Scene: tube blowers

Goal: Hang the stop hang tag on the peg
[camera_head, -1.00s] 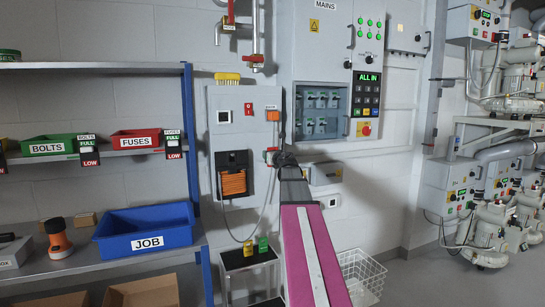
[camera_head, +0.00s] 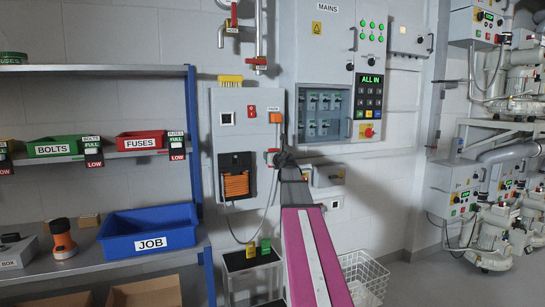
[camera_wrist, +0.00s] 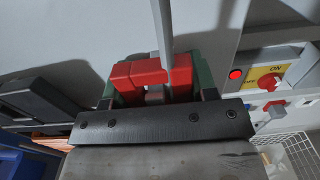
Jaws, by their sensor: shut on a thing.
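My gripper (camera_head: 285,158) is in front of the right edge of the grey wall panel (camera_head: 240,145). A grey bar runs down across the red thing. I cannot read any word on it or tell whether it is the stop hang tag. A yellow tag (camera_head: 250,249) and a green tag (camera_head: 265,246) stand on a small black stand. I cannot make out a peg.
A shelf at left holds a blue JOB bin (camera_head: 150,243) and smaller bins. A white wire basket (camera_head: 365,280) stands low at right. An open cabinet (camera_head: 320,115) is above right.

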